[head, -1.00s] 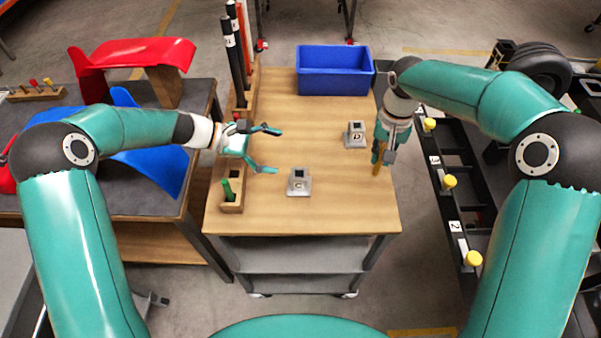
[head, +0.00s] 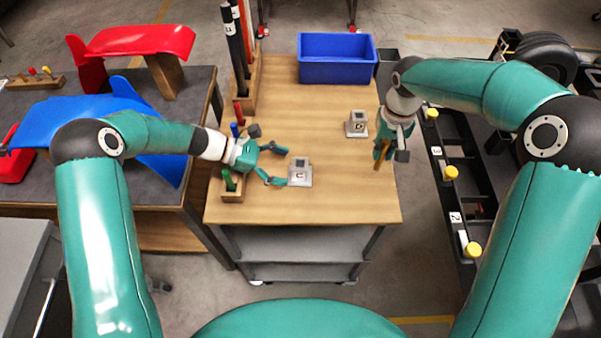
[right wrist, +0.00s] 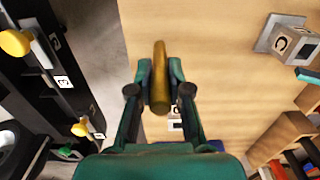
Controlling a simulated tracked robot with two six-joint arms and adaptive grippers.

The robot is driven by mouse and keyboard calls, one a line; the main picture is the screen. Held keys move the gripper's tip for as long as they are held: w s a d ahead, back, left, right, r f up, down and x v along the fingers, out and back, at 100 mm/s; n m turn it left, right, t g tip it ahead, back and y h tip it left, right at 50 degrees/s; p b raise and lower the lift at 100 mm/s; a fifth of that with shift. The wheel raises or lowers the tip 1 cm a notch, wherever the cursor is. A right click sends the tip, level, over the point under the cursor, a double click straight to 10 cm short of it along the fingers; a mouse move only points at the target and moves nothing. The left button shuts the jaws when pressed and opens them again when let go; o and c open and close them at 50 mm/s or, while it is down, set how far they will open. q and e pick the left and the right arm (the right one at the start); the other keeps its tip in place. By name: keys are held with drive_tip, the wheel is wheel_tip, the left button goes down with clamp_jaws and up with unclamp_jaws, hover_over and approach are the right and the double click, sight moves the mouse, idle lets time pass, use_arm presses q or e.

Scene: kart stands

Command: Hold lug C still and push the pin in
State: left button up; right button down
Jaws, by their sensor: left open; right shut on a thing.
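Lug C (head: 300,173) is a small grey block on a flat base, standing on the wooden cart top (head: 330,205). It also shows at the upper right of the right wrist view (right wrist: 291,42). My left gripper (head: 279,166) is open just left of lug C, its fingers pointing at it; contact cannot be told. One of its fingertips shows beside the lug in the right wrist view. My right gripper (head: 382,153) is shut on the brass-coloured pin (right wrist: 160,78), near the cart's right edge. The pin hangs pointing down, apart from lug C.
Lug D (head: 357,124) stands farther back, near my right gripper. A blue bin (head: 337,60) is at the cart's back. Wooden holders with tall rods and a green peg (head: 228,180) line the left edge. A black rack with yellow knobs (head: 451,172) stands right of the cart.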

sight(296, 170)
use_arm(q)
drive_tip(key=b+x, duration=0.1)
drive_tip(key=x, duration=0.1)
drive_tip(key=shift+d+f, duration=0.2)
use_arm(e)
drive_tip(key=shift+f, duration=0.8)
use_arm(q)
drive_tip(key=shift+b+x, duration=0.55)
drive_tip(key=shift+x, duration=0.3)
use_arm(e)
drive_tip(key=shift+f, duration=0.4)
use_arm(q)
drive_tip(key=shift+d+r, duration=0.1)
drive_tip(key=shift+r, duration=0.05)
drive_tip(key=c, duration=1.4)
drive_tip(key=shift+c, duration=0.2)
